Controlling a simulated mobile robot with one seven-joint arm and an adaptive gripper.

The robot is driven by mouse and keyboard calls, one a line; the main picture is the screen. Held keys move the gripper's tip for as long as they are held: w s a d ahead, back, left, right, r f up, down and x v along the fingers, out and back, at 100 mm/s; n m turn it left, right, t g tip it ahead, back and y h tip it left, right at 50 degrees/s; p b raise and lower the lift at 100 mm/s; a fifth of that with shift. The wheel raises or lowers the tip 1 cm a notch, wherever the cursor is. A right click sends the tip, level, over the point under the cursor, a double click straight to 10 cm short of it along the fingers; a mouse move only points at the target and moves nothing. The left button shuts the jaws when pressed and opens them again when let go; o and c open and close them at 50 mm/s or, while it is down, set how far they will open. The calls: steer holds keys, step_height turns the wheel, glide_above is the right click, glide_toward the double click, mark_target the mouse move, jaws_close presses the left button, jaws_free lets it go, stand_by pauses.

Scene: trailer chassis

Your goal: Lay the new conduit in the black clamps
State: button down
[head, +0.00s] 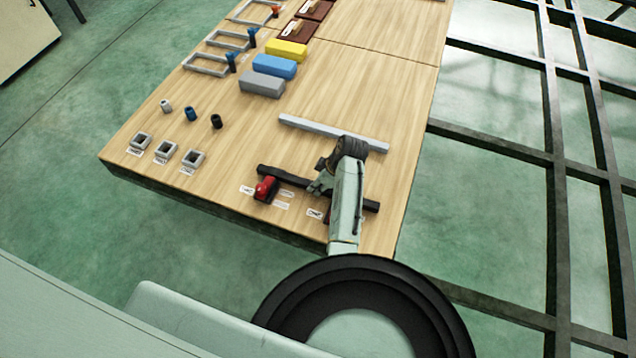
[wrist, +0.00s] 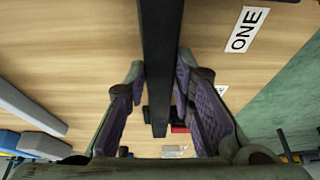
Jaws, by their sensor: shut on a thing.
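A long black bar (head: 290,178) lies along the table's near end; my gripper (head: 322,186) is shut on it partway along. In the wrist view the bar (wrist: 160,50) runs between the purple-padded fingers (wrist: 164,108). A red-topped clamp (head: 265,188) with a dark base stands beside the bar's left part; its red part (wrist: 180,128) shows beyond the fingertips. Another bit of red shows beside my arm, mostly hidden. I cannot tell whether the bar rests in the clamps or above them. A light grey bar (head: 333,132) lies apart, farther back; which is the new conduit is unclear.
Labels, one reading ONE (wrist: 244,29), lie near the bar. Several small grey square pieces (head: 166,151) and small cylinders (head: 190,113) stand left. Grey, blue and yellow blocks (head: 275,66) sit farther back. Dark chassis rails (head: 555,190) run right of the table (head: 240,150).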

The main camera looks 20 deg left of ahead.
steer(key=shift+f, duration=0.1)
steer(key=shift+f, duration=0.1)
steer(key=shift+f, duration=0.15)
steer(key=c, duration=1.4)
jaws_free()
steer(key=shift+o, duration=0.2)
steer(key=shift+r, duration=0.35)
steer(key=b+v, duration=0.1)
steer(key=v, duration=1)
steer(key=shift+d+r, duration=0.25)
steer(key=shift+r, duration=0.1)
